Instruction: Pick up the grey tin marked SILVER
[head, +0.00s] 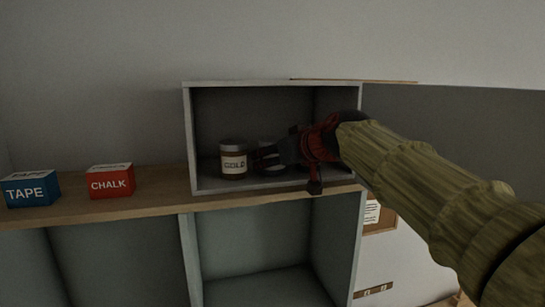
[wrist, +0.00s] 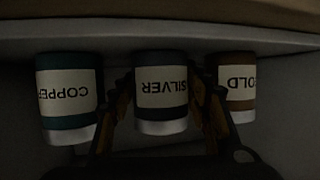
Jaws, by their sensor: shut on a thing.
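The grey tin marked SILVER (wrist: 161,118) is in the middle of the wrist view, its label upside down there. My gripper (wrist: 161,92) has a finger on each side of it and is shut on it. In the head view my gripper (head: 264,158) reaches into the open box from the right and hides most of the tin. Whether the tin touches the box floor is unclear.
The tin marked GOLD (head: 233,163) stands close to my fingers, also in the wrist view (wrist: 238,105). A teal COPPER tin (wrist: 68,112) is on the other side. The grey box (head: 188,140) encloses them. TAPE (head: 30,190) and CHALK (head: 110,182) boxes stand left on the wooden shelf (head: 150,200).

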